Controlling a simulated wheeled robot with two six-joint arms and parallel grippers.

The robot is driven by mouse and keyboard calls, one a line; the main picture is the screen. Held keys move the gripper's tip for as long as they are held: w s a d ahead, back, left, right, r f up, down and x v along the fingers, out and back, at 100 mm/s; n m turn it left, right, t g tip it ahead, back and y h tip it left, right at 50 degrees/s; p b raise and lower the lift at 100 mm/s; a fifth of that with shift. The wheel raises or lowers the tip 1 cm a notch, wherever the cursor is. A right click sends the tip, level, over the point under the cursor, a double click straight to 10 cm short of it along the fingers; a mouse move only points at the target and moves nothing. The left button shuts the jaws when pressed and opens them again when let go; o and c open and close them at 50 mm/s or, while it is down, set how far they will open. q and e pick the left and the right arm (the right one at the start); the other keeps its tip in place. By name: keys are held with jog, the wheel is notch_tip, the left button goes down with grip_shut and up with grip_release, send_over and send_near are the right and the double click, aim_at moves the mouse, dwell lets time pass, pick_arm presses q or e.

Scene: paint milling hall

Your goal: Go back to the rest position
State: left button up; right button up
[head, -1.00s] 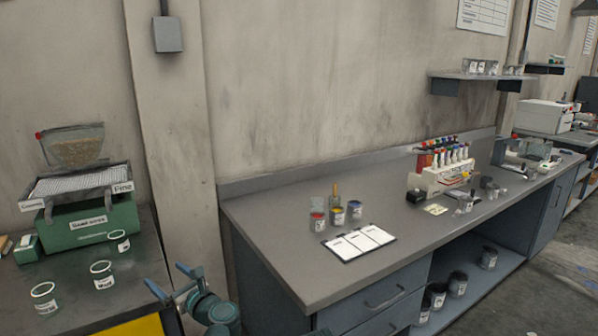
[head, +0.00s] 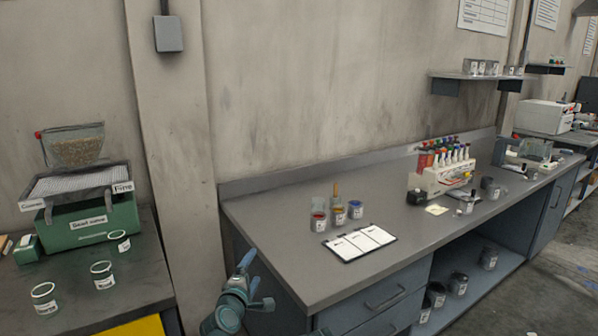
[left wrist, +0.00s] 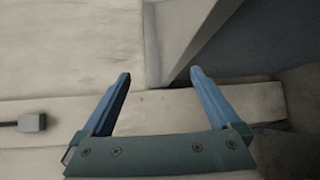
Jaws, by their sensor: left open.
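My left gripper (head: 258,284) is at the bottom of the head view, in front of the left end of the long grey bench (head: 290,262). Its two blue fingers are apart. In the left wrist view the fingers (left wrist: 162,88) are spread with nothing between them; the wall and the bench's side lie beyond. My right gripper is not in either view.
A green sieve machine (head: 88,222) and several labelled jars stand on the left table (head: 140,280). A gap with floor separates the two tables.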

pick_arm(q)
jog(key=s+f+m+g, duration=1.15)
jog(key=f+m, duration=0.25)
jog(key=f, duration=0.2)
jog(key=s+a+f+m+g+y, duration=0.3)
jog(key=s+a+g, duration=0.1)
jog(key=s, duration=0.6)
jog(key=s+d+m+g, duration=0.1)
jog(key=s+d+m, duration=0.35)
jog(key=d, duration=0.55)
notch_tip(320, 180, up, 15)
jog(key=s+p, duration=0.1)
jog(key=p, duration=1.3)
jog(key=shift+d+f+y+p, duration=0.15)
jog(key=shift+d+y+p, duration=0.15)
jog(key=shift+y, duration=0.1)
jog(key=shift+n, duration=0.25)
